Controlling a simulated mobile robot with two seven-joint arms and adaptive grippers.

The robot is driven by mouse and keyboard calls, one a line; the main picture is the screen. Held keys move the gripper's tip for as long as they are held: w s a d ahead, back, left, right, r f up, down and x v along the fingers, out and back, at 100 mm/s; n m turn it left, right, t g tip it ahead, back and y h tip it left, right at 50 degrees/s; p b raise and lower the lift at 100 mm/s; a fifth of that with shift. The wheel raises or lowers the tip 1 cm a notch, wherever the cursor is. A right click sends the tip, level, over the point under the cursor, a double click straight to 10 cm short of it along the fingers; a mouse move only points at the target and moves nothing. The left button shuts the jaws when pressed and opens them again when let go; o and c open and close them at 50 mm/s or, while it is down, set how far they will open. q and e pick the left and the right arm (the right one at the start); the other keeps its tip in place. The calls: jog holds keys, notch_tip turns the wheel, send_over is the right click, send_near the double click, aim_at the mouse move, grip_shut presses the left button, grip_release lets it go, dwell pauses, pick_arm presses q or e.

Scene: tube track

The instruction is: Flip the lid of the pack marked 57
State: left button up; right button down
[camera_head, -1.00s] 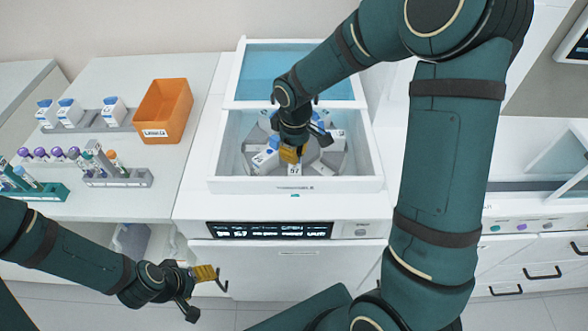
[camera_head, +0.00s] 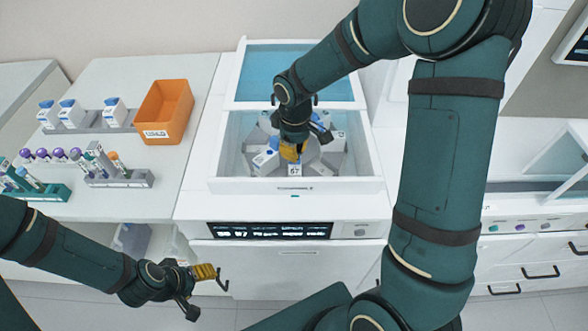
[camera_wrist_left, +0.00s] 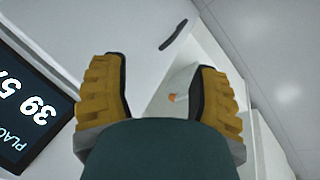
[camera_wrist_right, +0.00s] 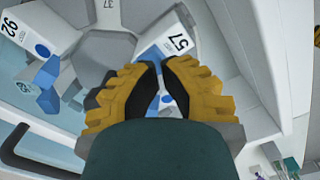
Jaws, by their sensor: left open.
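The pack marked 57 (camera_head: 294,171) is white and sits in the front of the grey rotor inside the white open-topped machine. Its label also shows in the right wrist view (camera_wrist_right: 178,43). My right gripper (camera_head: 292,156) is right over this pack, its fingertips almost together at the pack's top. A blue and white part shows between the fingers in the right wrist view; whether they touch or grip the lid is unclear. The fingers hide the lid's state. My left gripper (camera_head: 213,277) is open and empty, low in front of the machine.
A pack marked 92 (camera_wrist_right: 18,30) and other packs sit around the grey rotor (camera_wrist_right: 105,48). The machine's side walls (camera_head: 371,150) stand close around my right gripper. An orange bin (camera_head: 165,108), a rack of packs and tube racks stand on the left counter (camera_head: 190,180).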

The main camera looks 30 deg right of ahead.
jog(key=shift+w+d+r+p, duration=0.25)
jog(key=shift+w+r+p, duration=0.25)
jog(key=shift+r+p, duration=0.2)
dwell(1.3)
jog(key=shift+w+d+r+p, duration=0.3)
jog(key=shift+w+p, duration=0.1)
jog(key=shift+w, duration=0.2)
dwell(1.0)
jog(key=shift+s+a, duration=0.1)
jog(key=shift+s, duration=0.1)
jog(key=shift+s+a+r, duration=0.25)
jog(key=shift+s, duration=0.3)
jog(key=shift+s+a+r, duration=0.2)
jog(key=shift+s+a, duration=0.05)
jog(key=shift+s, duration=0.25)
jog(key=shift+s+a+f, duration=0.1)
jog(key=shift+s, duration=0.1)
jog(key=shift+s+a+f+b, duration=0.15)
jog(key=shift+s+a+b, duration=0.1)
jog(key=shift+s, duration=0.15)
jog(key=shift+s+a+f+b, duration=0.15)
jog(key=shift+s+b, duration=0.1)
jog(key=shift+s, duration=0.15)
dwell(0.5)
jog(key=shift+f+b, duration=1)
jog(key=shift+f, duration=0.25)
